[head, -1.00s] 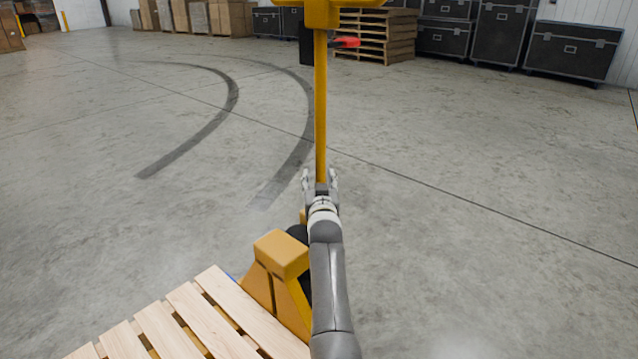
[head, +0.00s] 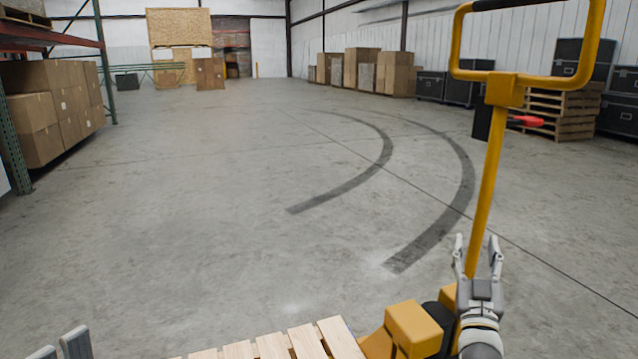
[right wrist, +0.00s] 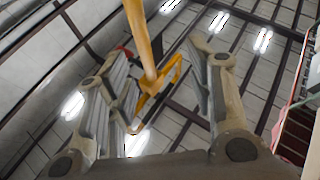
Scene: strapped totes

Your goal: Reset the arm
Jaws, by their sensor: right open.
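My right gripper (head: 477,250) is open at the lower right of the head view, fingers pointing up. The yellow pole (head: 489,185) of a pallet jack handle shows between its fingertips there; I cannot tell whether they touch. In the right wrist view the open fingers (right wrist: 165,75) stand either side of the picture's middle, with the yellow handle (right wrist: 142,35) between them and nothing gripped.
The pallet jack's yellow body (head: 412,328) and a wooden pallet (head: 305,343) are at the bottom. Cardboard boxes (head: 35,115) sit on a rack at left. Stacked pallets (head: 565,112) and black cases (head: 620,115) stand back right. The middle floor is clear.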

